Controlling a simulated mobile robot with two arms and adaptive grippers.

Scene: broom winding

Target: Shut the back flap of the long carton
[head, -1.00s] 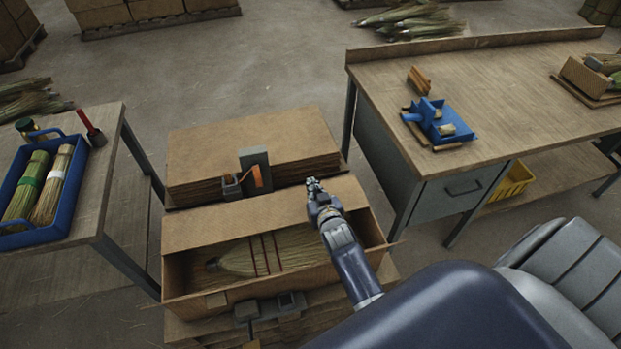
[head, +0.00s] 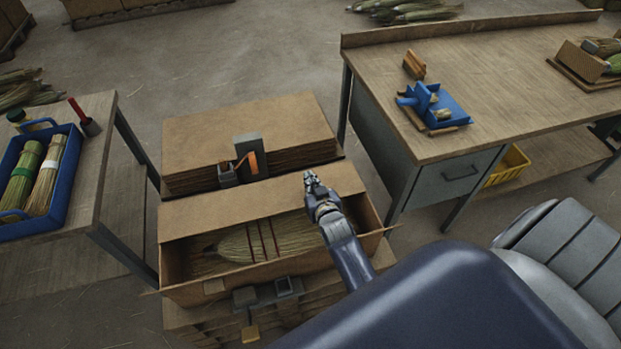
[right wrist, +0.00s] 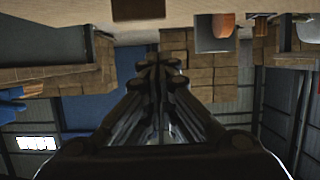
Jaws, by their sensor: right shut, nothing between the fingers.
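The long carton (head: 190,292) lies crosswise in the middle of the head view, with a straw broom (head: 245,244) bound with red bands inside. Its back flap (head: 230,207) is a long brown panel along the rear side. The flap leans over the back part of the opening, and the broom shows in front of it. My right gripper (head: 309,176) is shut and empty, at the right part of the flap. I cannot tell whether it touches the flap. Its closed fingers also show in the right wrist view (right wrist: 160,62). My left gripper is out of view.
A stack of flat cardboard (head: 250,125) stands behind the carton, with a grey holder and orange-handled tool (head: 249,160) at its front edge. A side table with a blue tray (head: 68,190) is at left. A workbench (head: 480,90) is at right.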

